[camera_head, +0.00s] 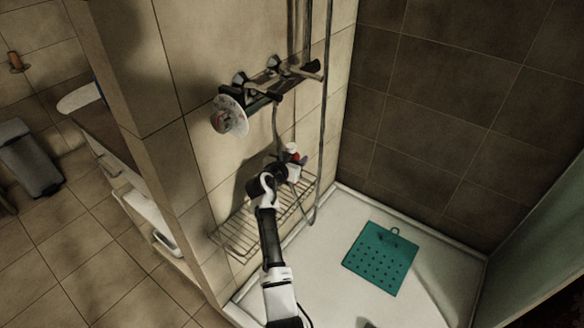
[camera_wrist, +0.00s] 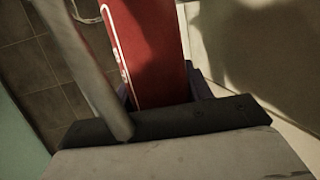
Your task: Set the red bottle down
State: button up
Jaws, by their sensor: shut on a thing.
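The red bottle (camera_wrist: 150,50) fills the upper middle of the wrist view, standing between the fingers of my gripper (camera_wrist: 165,95). My gripper is shut on it. In the head view only a small red and white part of the bottle (camera_head: 293,152) shows past my gripper (camera_head: 292,170); my arm hides the rest. The bottle is at the far end of the wire shelf (camera_head: 240,232) on the shower wall. I cannot tell whether its base touches the shelf.
A shower hose (camera_head: 322,130) hangs close beside the bottle, and a grey tube crosses the wrist view (camera_wrist: 85,65). The mixer bar (camera_head: 262,90) is above the shelf. The near part of the shelf is bare. A teal mat (camera_head: 380,262) lies on the white shower tray (camera_head: 325,275).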

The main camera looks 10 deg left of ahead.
jog(key=shift+f, duration=1.6)
jog(key=shift+f, duration=0.2)
jog(key=o, duration=1.2)
jog(key=shift+r, duration=0.15)
jog(key=shift+r, duration=0.1)
jog(key=b+v, duration=0.1)
jog(key=v, duration=1.1)
